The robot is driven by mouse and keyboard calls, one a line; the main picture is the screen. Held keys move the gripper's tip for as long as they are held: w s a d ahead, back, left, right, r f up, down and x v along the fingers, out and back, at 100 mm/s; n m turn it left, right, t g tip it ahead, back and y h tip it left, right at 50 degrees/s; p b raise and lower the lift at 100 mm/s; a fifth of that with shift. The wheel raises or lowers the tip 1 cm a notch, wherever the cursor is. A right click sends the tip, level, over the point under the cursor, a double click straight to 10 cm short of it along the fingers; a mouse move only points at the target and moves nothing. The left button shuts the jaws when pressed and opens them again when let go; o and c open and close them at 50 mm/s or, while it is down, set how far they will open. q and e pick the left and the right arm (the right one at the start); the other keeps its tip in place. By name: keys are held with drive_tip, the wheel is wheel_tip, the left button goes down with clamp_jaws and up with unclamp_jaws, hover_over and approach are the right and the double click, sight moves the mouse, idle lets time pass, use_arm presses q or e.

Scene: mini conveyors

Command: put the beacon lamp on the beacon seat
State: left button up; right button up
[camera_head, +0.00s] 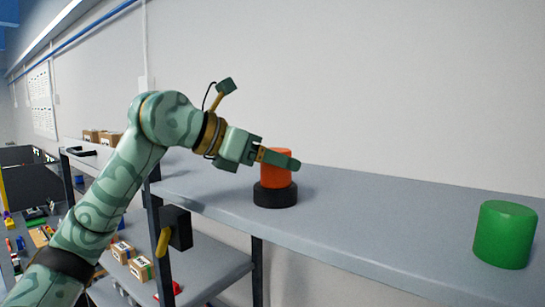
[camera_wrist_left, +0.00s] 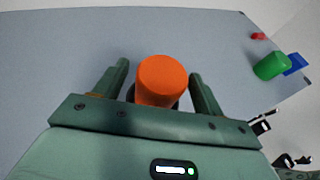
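An orange cylinder, which looks like the beacon lamp (camera_head: 276,178), stands upright on a black round base, which looks like the beacon seat (camera_head: 275,196), on the grey shelf. In the left wrist view the lamp (camera_wrist_left: 162,78) shows between the two fingers, with a gap on each side. Only a dark sliver of the base shows below it there. My left gripper (camera_head: 279,158) is at the lamp's top, its fingers either side of it. It is open (camera_wrist_left: 159,72).
A green cylinder (camera_head: 505,234) stands on the shelf (camera_head: 390,220) at the right. In the left wrist view a blue thing (camera_wrist_left: 295,64) and a small red thing (camera_wrist_left: 258,36) lie near it. The shelf between the lamp and the green cylinder is clear. Boxes (camera_head: 122,251) sit lower left.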

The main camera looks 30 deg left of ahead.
use_arm(q)
drive_tip(key=shift+r, duration=0.3)
drive_tip(key=b+v, duration=0.1)
drive_tip(key=v, duration=1.1)
drive_tip(key=shift+b, duration=0.4)
drive_tip(key=shift+f, duration=0.1)
